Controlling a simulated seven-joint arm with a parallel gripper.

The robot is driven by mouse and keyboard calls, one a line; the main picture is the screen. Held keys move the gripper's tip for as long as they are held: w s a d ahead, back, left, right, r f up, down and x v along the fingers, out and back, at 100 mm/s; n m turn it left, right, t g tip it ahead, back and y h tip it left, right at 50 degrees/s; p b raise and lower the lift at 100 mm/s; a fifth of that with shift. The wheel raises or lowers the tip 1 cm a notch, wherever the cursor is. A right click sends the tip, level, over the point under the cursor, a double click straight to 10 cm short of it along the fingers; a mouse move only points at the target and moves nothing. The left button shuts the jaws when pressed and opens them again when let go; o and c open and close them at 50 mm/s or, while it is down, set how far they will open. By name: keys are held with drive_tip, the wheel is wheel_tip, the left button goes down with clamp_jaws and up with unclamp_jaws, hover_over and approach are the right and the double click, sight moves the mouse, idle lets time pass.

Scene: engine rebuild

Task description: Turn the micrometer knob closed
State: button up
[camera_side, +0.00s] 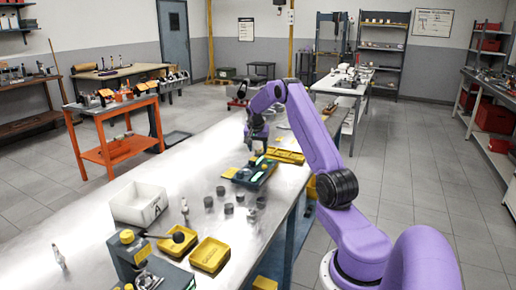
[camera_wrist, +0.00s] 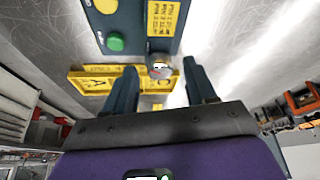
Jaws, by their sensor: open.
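A dark blue-green bench device (camera_side: 254,174) lies on the metal table below my gripper (camera_side: 256,146). In the wrist view the device (camera_wrist: 130,18) has a green button (camera_wrist: 114,42) and a yellow label (camera_wrist: 162,18). A small round metallic knob (camera_wrist: 160,68) sits at its near edge; it seems to be the micrometer knob. My gripper's two dark fingers (camera_wrist: 159,70) are open, one on each side of the knob in the picture, with visible gaps. I cannot tell the depth between fingertips and knob. The knob is too small to make out in the side view.
A yellow tray (camera_side: 287,156) lies just beyond the device. Several dark cylinders (camera_side: 229,208), a white bin (camera_side: 138,203), yellow trays (camera_side: 209,254) and a second device (camera_side: 137,252) stand nearer the camera. The table (camera_side: 200,150) is clear left of the device.

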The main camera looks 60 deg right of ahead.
drive_tip(key=shift+f, duration=0.25)
clamp_jaws()
